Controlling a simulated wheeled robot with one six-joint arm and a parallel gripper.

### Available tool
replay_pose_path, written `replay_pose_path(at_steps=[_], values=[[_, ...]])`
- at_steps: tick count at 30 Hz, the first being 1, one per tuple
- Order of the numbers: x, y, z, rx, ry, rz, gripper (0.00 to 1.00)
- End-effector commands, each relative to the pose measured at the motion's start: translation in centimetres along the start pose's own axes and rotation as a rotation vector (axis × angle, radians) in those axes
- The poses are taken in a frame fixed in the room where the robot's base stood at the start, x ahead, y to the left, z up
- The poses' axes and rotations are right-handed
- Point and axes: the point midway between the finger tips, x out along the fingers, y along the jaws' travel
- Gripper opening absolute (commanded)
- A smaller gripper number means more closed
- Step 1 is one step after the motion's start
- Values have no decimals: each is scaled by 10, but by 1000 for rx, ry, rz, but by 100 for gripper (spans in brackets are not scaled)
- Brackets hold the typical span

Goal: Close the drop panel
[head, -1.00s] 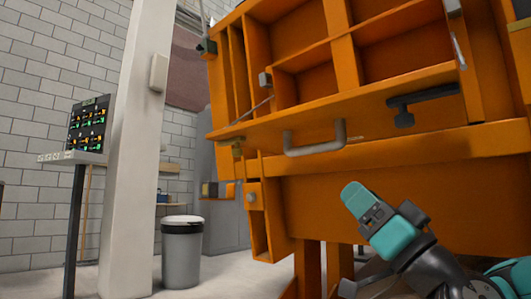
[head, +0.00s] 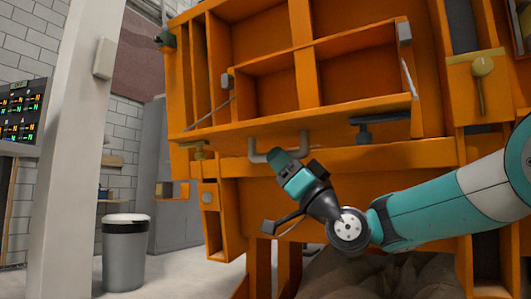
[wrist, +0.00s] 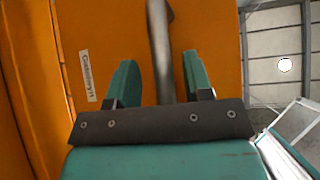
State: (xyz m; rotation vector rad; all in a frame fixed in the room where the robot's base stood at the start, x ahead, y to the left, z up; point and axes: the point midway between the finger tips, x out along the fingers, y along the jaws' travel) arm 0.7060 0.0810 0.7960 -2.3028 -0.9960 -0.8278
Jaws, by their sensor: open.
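The drop panel (head: 345,123) is an orange panel on the large orange machine. It hangs lowered and juts out below the open compartments. A grey U-shaped handle (head: 256,152) is fixed along its front edge. My gripper (head: 284,164) is just below and in front of the handle and hides part of it. In the wrist view, the handle (wrist: 160,45) runs lengthwise between the two teal fingers of my gripper (wrist: 160,72). There is a visible gap on both sides. My gripper is open and holds nothing.
A black latch (head: 364,130) sits on the panel right of the handle. A brass-coloured latch (head: 482,68) is on the frame at the right. A pale column (head: 75,150) and a grey bin (head: 125,255) stand at the left, with open floor between bin and machine.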

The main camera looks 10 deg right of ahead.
Motion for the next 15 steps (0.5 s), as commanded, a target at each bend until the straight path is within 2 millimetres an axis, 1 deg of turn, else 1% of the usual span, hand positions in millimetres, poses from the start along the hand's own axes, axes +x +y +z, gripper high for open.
replay_pose_path(at_steps=[1,3,13,14,15], values=[[5,-2,-3,0,0,0,46],[7,-2,-3,0,0,0,46],[9,-6,2,4,-1,-5,46],[9,-6,2,4,-1,-5,44],[9,-6,2,4,-1,-5,35]])
